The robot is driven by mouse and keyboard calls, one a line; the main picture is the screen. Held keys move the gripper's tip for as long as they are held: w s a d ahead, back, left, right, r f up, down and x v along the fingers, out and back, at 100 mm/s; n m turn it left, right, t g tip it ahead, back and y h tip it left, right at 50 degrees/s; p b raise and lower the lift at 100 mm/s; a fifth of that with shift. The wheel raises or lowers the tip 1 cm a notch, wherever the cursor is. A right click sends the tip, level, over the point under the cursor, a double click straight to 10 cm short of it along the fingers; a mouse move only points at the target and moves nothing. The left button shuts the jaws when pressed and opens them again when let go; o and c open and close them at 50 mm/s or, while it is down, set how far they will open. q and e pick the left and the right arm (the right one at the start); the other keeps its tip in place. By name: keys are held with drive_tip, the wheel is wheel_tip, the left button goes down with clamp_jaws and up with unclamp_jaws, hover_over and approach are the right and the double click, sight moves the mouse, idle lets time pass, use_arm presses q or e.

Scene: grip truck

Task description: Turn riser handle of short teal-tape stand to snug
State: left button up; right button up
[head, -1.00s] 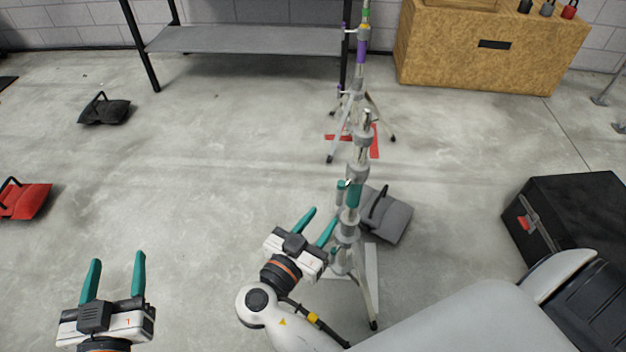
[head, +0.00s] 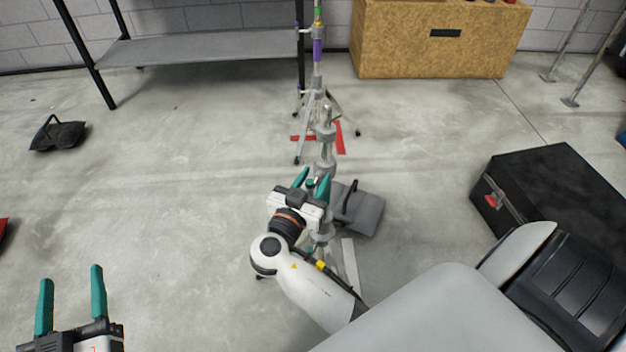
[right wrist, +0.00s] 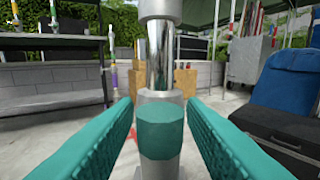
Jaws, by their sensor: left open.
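The short teal-tape stand (head: 325,151) rises in the middle of the head view, its lower part largely hidden behind my right arm. In the right wrist view its chrome tube (right wrist: 161,55) runs into a grey collar with a teal tape band (right wrist: 160,131). My right gripper (head: 314,174) is at the stand, its teal fingers open and apart. In the wrist view the fingers lie left and right of the taped column with gaps showing. A small teal piece, perhaps the riser handle (head: 310,183), shows between the fingers. My left gripper (head: 71,275) is open and empty at lower left.
A purple-taped stand (head: 317,50) stands behind, over red floor marks (head: 341,138). A black case (head: 560,205) is at right, a shelf (head: 210,47) at back left.

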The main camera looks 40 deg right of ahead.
drive_tip(key=shift+c, duration=0.6)
clamp_jaws()
